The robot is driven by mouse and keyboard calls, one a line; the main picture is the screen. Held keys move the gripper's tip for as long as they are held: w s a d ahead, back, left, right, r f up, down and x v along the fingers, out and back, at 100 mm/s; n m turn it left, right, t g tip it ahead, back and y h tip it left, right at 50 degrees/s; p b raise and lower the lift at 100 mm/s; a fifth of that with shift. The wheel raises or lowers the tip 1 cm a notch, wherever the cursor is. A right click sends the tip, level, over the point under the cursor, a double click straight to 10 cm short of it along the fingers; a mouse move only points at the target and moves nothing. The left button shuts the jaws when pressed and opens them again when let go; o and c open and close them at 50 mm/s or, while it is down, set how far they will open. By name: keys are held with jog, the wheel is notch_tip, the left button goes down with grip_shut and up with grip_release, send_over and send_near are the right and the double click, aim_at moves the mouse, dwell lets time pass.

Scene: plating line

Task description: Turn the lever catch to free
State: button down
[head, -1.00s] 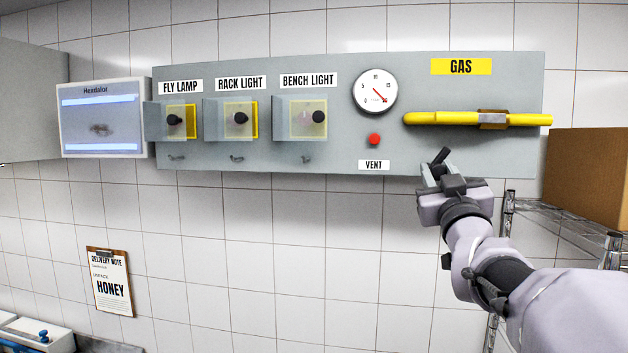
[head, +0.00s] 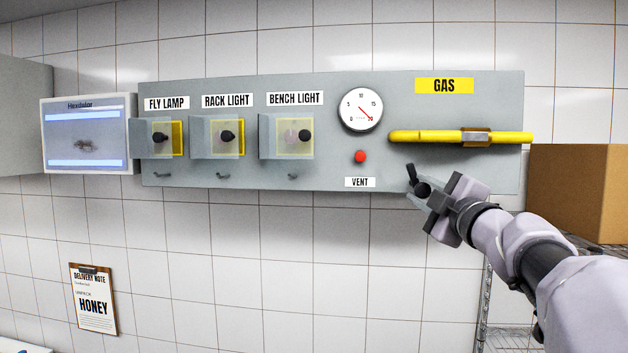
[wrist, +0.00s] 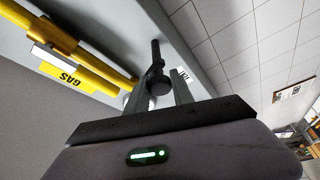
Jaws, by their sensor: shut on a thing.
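The black lever catch (head: 411,174) is on the lower part of the grey panel, below the yellow gas pipe and right of the VENT label. Its arm points up and leans slightly left. My gripper (head: 421,190) reaches it from the lower right and is shut on its round hub. In the wrist view the lever catch (wrist: 156,60) stands out beyond the hub, between the two fingers of my gripper (wrist: 158,92). The fingers partly hide the hub's base in the head view.
The yellow gas pipe (head: 430,137) runs just above my gripper. A red button (head: 360,156) and a gauge (head: 360,109) are to the left, then several covered switches (head: 227,137). A cardboard box (head: 578,190) stands at the right.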

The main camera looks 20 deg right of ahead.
jog(key=n+g+y+p, duration=0.1)
jog(key=n+p, duration=0.2)
jog(key=n, duration=0.2)
jog(key=shift+r, duration=0.1)
jog(key=shift+g+p, duration=0.3)
jog(key=shift+p, duration=0.05)
dwell(0.3)
jog(key=c, duration=1.1)
grip_release()
jog(key=s+a+b, duration=0.2)
jog(key=s+b, duration=0.1)
jog(key=s, duration=1.4)
jog(key=shift+a+b, duration=0.35)
jog(key=shift+s, duration=0.1)
